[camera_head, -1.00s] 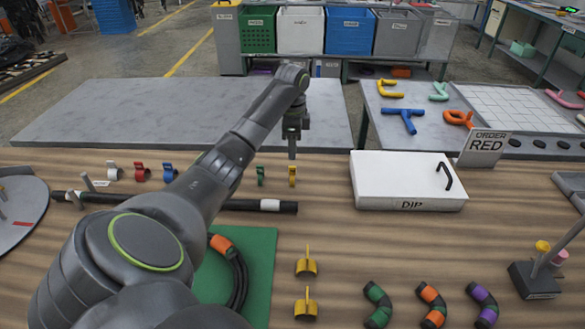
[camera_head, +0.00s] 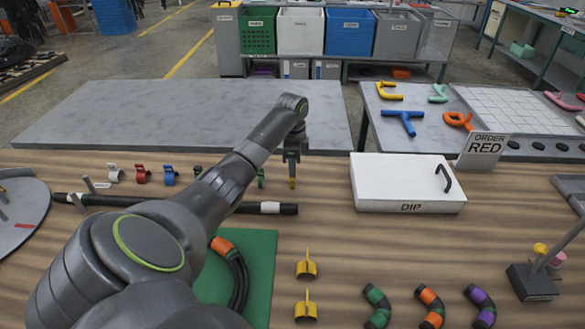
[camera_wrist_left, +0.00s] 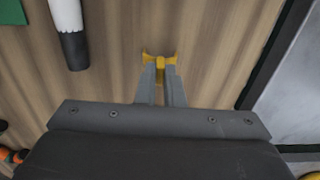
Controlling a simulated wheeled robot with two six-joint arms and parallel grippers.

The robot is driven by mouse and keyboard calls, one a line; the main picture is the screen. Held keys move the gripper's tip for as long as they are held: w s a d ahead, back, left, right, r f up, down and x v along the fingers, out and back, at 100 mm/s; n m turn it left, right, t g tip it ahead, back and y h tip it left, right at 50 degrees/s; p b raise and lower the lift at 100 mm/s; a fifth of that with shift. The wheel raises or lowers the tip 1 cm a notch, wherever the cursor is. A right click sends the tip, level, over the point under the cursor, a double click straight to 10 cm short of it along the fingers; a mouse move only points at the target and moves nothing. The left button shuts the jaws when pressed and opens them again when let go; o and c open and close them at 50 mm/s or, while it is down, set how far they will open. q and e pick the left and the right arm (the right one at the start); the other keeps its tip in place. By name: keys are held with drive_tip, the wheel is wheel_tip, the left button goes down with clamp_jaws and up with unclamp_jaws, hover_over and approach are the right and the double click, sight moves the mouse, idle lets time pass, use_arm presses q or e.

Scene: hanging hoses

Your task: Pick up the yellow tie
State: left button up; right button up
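The yellow tie (camera_head: 292,184) stands at the right end of a row of coloured ties on the wooden table. It is mostly hidden behind my left gripper (camera_head: 292,173) in the head view. In the left wrist view the tie (camera_wrist_left: 160,57) shows between and just past the tips of my left fingers (camera_wrist_left: 161,72). The fingers stand close on both sides of its upright tab. I cannot tell whether they press on it. My right gripper is not in view.
A green tie (camera_head: 261,176) stands just left. A black hose (camera_head: 240,207) with a white band lies in front of the row. The white DIP box (camera_head: 405,184) is to the right. Two yellow clips (camera_head: 306,267) stand nearer me.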

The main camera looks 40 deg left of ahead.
use_arm(q)
drive_tip(key=shift+r, duration=0.1)
clamp_jaws()
wheel_tip(320, 180, up, 7)
drive_tip(key=shift+r+b, duration=0.15)
drive_tip(key=shift+b, duration=0.15)
drive_tip(key=shift+r+p, duration=1.3)
drive_tip(key=shift+a, duration=0.1)
idle(0.5)
